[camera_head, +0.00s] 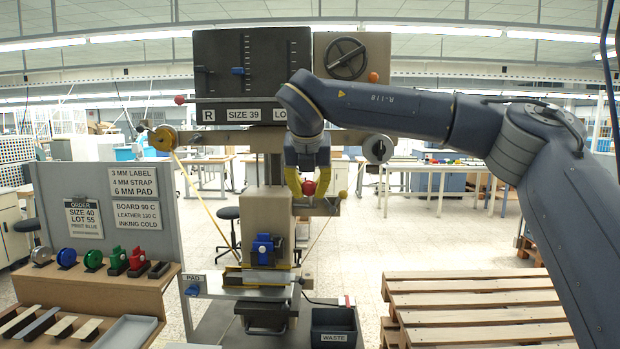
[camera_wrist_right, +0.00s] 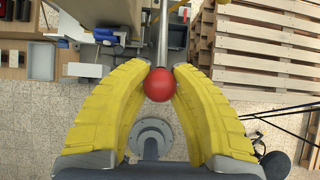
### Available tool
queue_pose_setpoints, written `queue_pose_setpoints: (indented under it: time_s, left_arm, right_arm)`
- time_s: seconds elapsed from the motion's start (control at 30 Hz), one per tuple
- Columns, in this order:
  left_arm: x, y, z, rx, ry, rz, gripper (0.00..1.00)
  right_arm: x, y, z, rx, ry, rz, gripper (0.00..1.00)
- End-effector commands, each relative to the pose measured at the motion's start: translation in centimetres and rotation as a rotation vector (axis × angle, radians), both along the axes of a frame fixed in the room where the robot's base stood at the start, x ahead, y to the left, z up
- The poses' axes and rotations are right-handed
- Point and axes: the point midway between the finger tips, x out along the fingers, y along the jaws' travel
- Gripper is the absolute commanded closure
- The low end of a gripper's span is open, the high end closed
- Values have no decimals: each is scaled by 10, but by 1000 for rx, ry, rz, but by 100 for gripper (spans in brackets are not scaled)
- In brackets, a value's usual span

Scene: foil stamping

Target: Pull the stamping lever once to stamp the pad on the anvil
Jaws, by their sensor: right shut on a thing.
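The stamping lever ends in a red ball knob (camera_head: 309,188) at the right of the press head. My right gripper (camera_head: 308,184) has its yellow fingers closed around this knob. In the right wrist view the red knob (camera_wrist_right: 160,84) sits between the two fingertips, with the grey lever rod (camera_wrist_right: 163,40) running away from it. The press head (camera_head: 268,212) is a beige block with a blue clamp (camera_head: 264,249) low on its front. Below it is the anvil (camera_head: 258,277); I cannot clearly make out the pad on it. My left gripper is not in view.
A black waste bin (camera_head: 334,328) stands below right of the press. Wooden pallets (camera_head: 475,305) fill the right floor. A bench (camera_head: 100,290) with coloured foil rolls and trays is at left, under a sign board (camera_head: 105,205). A handwheel (camera_head: 346,58) is above.

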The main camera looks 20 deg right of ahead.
Motion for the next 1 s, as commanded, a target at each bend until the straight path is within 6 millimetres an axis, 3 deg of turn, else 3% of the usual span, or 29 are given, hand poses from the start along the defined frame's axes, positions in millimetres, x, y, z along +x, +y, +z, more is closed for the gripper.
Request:
queue_pose_setpoints:
  time_s: [0.3,0.77,1.0]
  left_arm:
    - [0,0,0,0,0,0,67]
    - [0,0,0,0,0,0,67]
    - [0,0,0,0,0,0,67]
  right_arm:
    - [-12,4,-23,0,6,2,100]
    - [-14,6,-27,2,8,2,100]
    - [-20,8,-42,2,11,2,100]
